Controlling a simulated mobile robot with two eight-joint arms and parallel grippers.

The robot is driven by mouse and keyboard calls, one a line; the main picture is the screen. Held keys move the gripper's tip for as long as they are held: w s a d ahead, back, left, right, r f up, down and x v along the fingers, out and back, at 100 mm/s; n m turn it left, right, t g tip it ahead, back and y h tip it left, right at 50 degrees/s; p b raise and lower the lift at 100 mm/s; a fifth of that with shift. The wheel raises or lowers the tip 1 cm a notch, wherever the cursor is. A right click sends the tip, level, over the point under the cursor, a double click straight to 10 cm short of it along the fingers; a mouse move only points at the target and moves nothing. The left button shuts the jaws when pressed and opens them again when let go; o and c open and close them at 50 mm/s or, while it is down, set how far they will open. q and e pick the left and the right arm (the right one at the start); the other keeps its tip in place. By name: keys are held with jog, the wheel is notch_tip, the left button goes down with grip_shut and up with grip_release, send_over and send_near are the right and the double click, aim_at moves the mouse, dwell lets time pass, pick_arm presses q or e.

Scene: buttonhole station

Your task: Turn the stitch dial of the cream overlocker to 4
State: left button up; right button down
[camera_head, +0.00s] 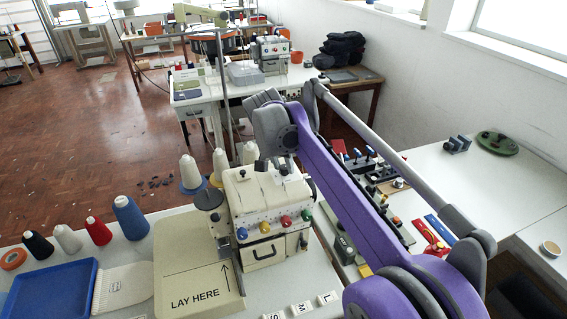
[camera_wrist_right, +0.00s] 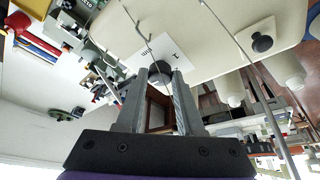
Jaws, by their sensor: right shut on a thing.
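The cream overlocker (camera_head: 262,200) stands on the near table, with several coloured knobs along its front. My right arm reaches over from the lower right, and its grey wrist hangs above and behind the machine; the fingertips are hard to make out there. In the right wrist view my right gripper (camera_wrist_right: 160,79) has its two grey fingers closed around a dark round dial (camera_wrist_right: 159,69). A white plate with dark marks (camera_wrist_right: 172,49) lies beyond the dial. I cannot read the dial's setting. My left gripper is not in view.
A cream board marked LAY HERE (camera_head: 190,270) lies left of the machine. Thread cones (camera_head: 130,217) and a blue tray (camera_head: 55,290) stand further left. White thread cones (camera_head: 190,172) stand close behind it.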

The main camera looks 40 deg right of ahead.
dwell(0.4)
jog(key=c, duration=0.5)
grip_release()
jog(key=v, duration=1)
jog(key=shift+a+r+p, duration=0.2)
jog(key=shift+r+p, duration=0.2)
jog(key=s+a+f+n+t+y, duration=0.1)
jog(key=s+a+f+n, duration=0.3)
jog(key=f, duration=0.4)
jog(key=s+a+f+n+t+y, duration=0.1)
jog(key=s+a+f+n, duration=0.3)
jog(key=s+a+f, duration=0.3)
jog(key=s+a+f+n+t+y, duration=0.1)
jog(key=s+a+f+n, duration=0.3)
jog(key=s+f, duration=0.4)
jog(key=shift+a+f+y, duration=0.25)
jog(key=shift+a+f, duration=0.2)
jog(key=shift+f, duration=0.35)
jog(key=shift+a+f+y, duration=0.25)
jog(key=shift+a+f, duration=0.2)
jog(key=shift+f, duration=0.3)
